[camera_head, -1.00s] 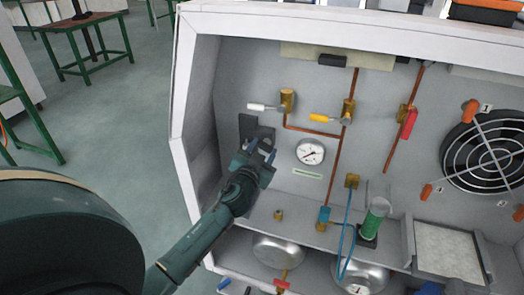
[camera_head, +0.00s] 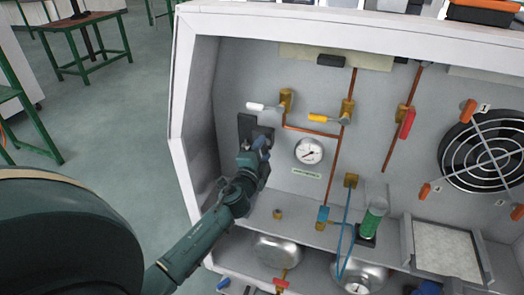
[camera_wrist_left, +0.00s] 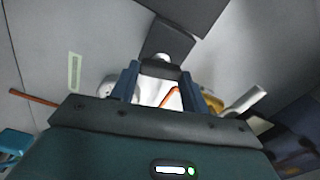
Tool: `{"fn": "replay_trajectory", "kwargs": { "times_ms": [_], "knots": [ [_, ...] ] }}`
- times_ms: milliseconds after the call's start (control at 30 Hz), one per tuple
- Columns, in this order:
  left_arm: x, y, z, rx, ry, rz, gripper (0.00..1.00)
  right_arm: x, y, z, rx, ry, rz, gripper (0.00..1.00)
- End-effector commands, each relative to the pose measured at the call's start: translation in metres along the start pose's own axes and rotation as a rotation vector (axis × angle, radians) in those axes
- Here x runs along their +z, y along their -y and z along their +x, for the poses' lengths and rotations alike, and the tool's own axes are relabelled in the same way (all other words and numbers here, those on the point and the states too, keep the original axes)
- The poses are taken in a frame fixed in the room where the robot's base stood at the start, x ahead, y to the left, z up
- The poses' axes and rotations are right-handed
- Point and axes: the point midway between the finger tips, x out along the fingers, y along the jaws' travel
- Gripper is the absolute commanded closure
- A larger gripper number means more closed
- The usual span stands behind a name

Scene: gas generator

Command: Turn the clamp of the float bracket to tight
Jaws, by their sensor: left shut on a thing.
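The float bracket shows as a dark grey plate (camera_head: 247,127) on the left part of the cabinet's back wall. It also shows in the left wrist view as a dark plate (camera_wrist_left: 173,40) beyond the fingers. My left gripper (camera_head: 260,146) reaches up from below to the bracket and covers most of the clamp. In the left wrist view my left gripper (camera_wrist_left: 160,85) is shut on the clamp, a small dark piece (camera_wrist_left: 160,72) between the two blue fingers. Whether the clamp sits loose or tight cannot be told. My right gripper is not in view.
A white-handled valve (camera_head: 266,107) sits just above the gripper, and a yellow-handled valve (camera_head: 328,119) is further right. A pressure gauge (camera_head: 309,151) is close on the right. The cabinet's left wall (camera_head: 186,160) stands near my forearm. A green cylinder (camera_head: 373,219) stands further right.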

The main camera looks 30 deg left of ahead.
Motion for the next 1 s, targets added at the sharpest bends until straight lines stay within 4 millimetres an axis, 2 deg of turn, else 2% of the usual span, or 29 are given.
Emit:
{"fn": "replay_trajectory", "kwargs": {
  "times_ms": [400, 1000],
  "knots": [
    [0.0004, -0.0015, -0.0003, 0.002, 0.0, 0.216, 0.77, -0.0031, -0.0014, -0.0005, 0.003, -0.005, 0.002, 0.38],
    [0.0005, -0.0019, -0.0003, 0.002, 0.0, 0.257, 0.77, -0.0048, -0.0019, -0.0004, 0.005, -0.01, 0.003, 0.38]
  ]
}}
